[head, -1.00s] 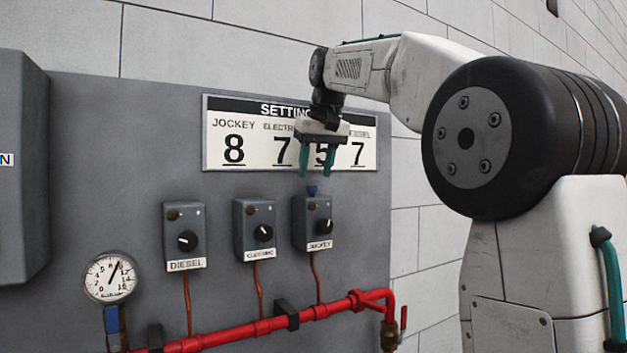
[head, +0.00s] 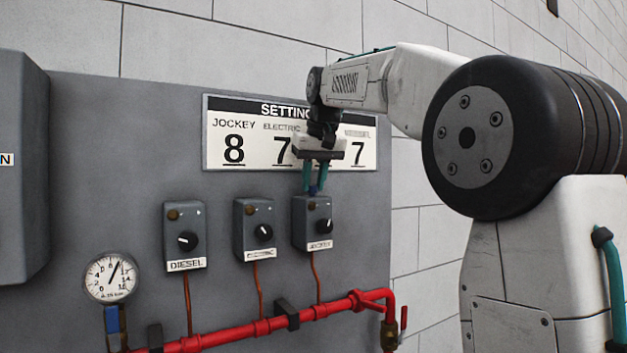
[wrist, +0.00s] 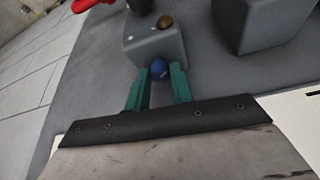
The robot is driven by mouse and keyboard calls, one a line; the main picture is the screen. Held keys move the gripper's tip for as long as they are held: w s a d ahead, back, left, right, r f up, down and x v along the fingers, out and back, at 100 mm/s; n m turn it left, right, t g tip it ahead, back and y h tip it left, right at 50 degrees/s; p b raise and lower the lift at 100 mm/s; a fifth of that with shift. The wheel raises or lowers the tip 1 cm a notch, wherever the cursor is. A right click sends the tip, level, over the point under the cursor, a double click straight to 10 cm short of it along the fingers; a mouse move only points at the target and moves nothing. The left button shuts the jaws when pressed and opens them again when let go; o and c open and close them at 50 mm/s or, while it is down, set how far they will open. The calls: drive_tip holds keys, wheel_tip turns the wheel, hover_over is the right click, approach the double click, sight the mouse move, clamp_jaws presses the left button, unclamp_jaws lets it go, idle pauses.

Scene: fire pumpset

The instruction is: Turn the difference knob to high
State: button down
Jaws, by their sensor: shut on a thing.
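The jockey pressure switch box (head: 301,236) is grey, with a black dial (head: 323,226) on its front and a JOCKEY label. A small blue knob (wrist: 158,69) sits on top of this box. My gripper (head: 313,190) points down over the box, its teal fingers on either side of the blue knob. The gripper is shut on the blue knob, which shows between the fingertips in the wrist view. In the head view the fingers partly hide the knob. Which way the knob is set cannot be read.
The electric box (head: 243,245) and the diesel box (head: 174,250) stand to the left. A settings sign (head: 218,160) hangs behind my gripper and is partly covered. A red pipe (head: 235,329) and a pressure gauge (head: 111,277) are below.

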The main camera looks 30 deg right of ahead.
drive_tip(key=shift+w+a+m+g+h, duration=0.15)
drive_tip(key=shift+m+h, duration=0.2)
drive_tip(key=shift+m, duration=0.7)
drive_tip(key=shift+s+m+g+h, duration=0.15)
drive_tip(key=shift+m+h, duration=0.25)
drive_tip(key=shift+m, duration=0.6)
drive_tip(key=shift+w+a+m+g+h, duration=0.1)
drive_tip(key=shift+m+g+h, duration=0.2)
drive_tip(key=shift+m, duration=0.75)
drive_tip(key=c, duration=1.2)
unclamp_jaws()
drive_tip(key=shift+r, duration=0.15)
drive_tip(key=v, duration=0.7)
drive_tip(key=shift+a+r, duration=0.2)
drive_tip(key=shift+r, duration=0.05)
